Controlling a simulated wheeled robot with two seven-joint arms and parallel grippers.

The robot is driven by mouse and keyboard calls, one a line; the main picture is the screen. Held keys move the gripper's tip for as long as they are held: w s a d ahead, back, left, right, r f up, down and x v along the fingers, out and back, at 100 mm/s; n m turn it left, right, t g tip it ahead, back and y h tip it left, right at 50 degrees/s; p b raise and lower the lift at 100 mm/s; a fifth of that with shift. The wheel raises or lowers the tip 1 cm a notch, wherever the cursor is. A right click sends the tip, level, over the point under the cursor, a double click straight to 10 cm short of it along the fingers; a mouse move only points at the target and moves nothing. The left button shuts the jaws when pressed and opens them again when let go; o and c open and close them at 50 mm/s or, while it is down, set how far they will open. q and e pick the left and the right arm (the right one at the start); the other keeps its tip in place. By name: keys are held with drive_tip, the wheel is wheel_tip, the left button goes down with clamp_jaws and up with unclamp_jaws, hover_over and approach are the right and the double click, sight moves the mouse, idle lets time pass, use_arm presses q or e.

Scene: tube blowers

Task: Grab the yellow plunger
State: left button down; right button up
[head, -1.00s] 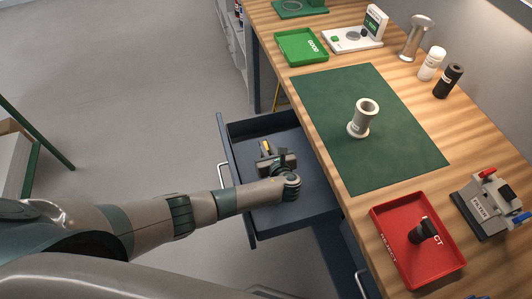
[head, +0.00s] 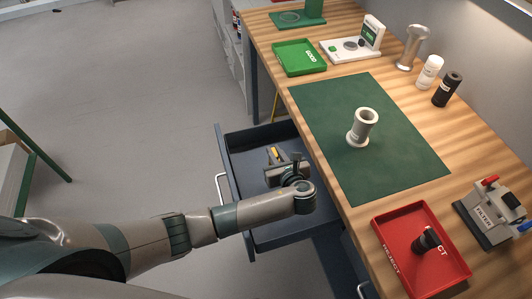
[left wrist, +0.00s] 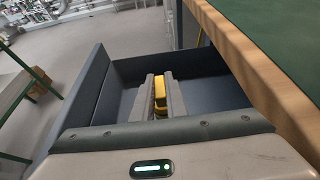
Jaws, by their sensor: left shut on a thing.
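The yellow plunger (head: 275,152) shows as a small yellow part at my left gripper (head: 276,158), over the open drawer. In the left wrist view the yellow plunger (left wrist: 159,93) sits between the two fingers of my left gripper (left wrist: 160,82), which is shut on it. The fingers and gripper body hide much of the plunger. Whether it touches the drawer floor I cannot tell. My right gripper is not in view.
The dark blue drawer (head: 262,137) stands open beside the wooden bench, its walls around my gripper. A grey flanged tube (head: 363,127) stands on the green mat (head: 410,165). A red tray (head: 395,275) holds a dark part. A green tray (head: 299,57) lies farther back.

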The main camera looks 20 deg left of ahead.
use_arm(q)
drive_tip(key=s+d+r+b, duration=0.1)
drive_tip(key=s+d+r, duration=0.2)
drive_tip(key=d, duration=0.3)
drive_tip(key=shift+s+r, duration=0.25)
drive_tip(key=shift+r, duration=0.25)
drive_tip(key=shift+a, duration=0.1)
